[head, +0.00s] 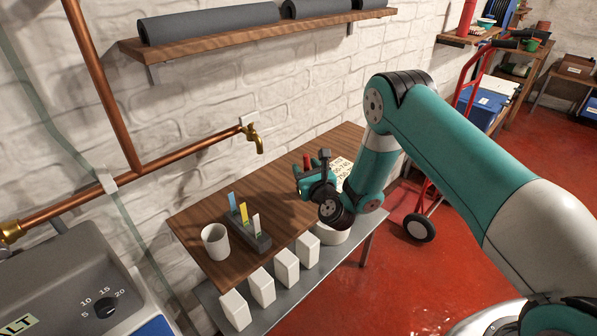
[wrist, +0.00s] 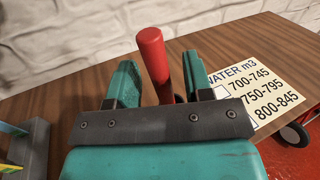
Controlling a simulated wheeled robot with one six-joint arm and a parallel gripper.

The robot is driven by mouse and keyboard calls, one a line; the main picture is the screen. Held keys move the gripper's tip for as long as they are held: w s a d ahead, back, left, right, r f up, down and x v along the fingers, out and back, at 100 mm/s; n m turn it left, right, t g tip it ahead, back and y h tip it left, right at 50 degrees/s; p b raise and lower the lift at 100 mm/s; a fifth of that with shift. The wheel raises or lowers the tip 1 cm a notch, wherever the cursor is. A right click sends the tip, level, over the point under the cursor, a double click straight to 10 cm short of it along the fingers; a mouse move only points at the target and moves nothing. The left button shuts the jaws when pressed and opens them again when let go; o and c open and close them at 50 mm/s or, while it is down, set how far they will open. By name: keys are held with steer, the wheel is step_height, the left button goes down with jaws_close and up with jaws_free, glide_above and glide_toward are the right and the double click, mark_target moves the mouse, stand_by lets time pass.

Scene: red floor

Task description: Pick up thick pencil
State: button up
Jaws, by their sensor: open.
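The thick pencil looks like a plain red cylinder (wrist: 153,58) standing roughly upright on the wooden table, leaning a little in the wrist view. In the head view its red top (head: 307,161) shows just behind my gripper (head: 308,180). In the wrist view my gripper (wrist: 158,70) is open, with one teal finger on each side of the cylinder in the picture. Gaps show between the fingers and the cylinder. I cannot tell whether it is fully between them in depth. Its lower end is partly hidden by the gripper's dark front plate.
A printed water sheet (wrist: 256,82) lies to the right. A grey holder (head: 257,241) with coloured strips and a white cup (head: 215,241) stand at the left. The brick wall (head: 290,100) is behind.

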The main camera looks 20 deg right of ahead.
steer(key=shift+d, duration=0.15)
jaws_close()
steer(key=shift+r, duration=0.1)
